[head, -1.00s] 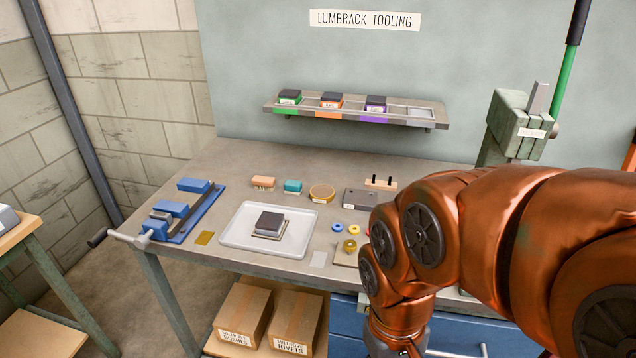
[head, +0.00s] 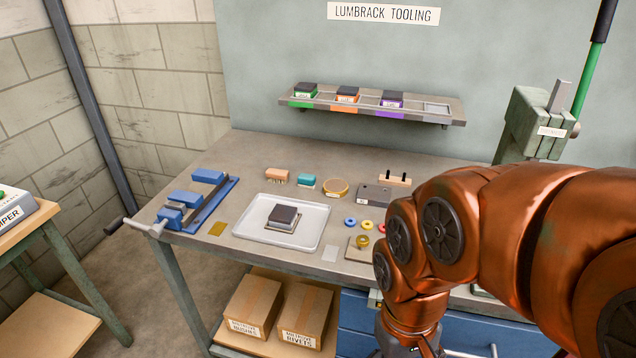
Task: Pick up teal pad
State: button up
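The teal pad (head: 307,180) is a small teal block lying on the back part of the workbench (head: 268,152). My copper-coloured arm fills the right side of the head view and bends down in front of the bench. My gripper is out of the picture, below the bottom edge, so its fingers are hidden. The teal pad stands clear of my arm.
A white tray (head: 247,234) holds a dark block on a metal plate. A blue vise (head: 207,205) stands at the left, a green press (head: 530,125) at the right. A shelf (head: 420,112) with several coloured blocks hangs behind. Small rings and a grey block (head: 373,196) lie near my arm.

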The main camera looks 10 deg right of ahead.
aim_at(304, 180)
jog(key=z, duration=0.05)
jog(key=k, duration=0.25)
jog(key=u, duration=0.55)
jog(key=i, duration=0.95)
jog(key=u, duration=0.6)
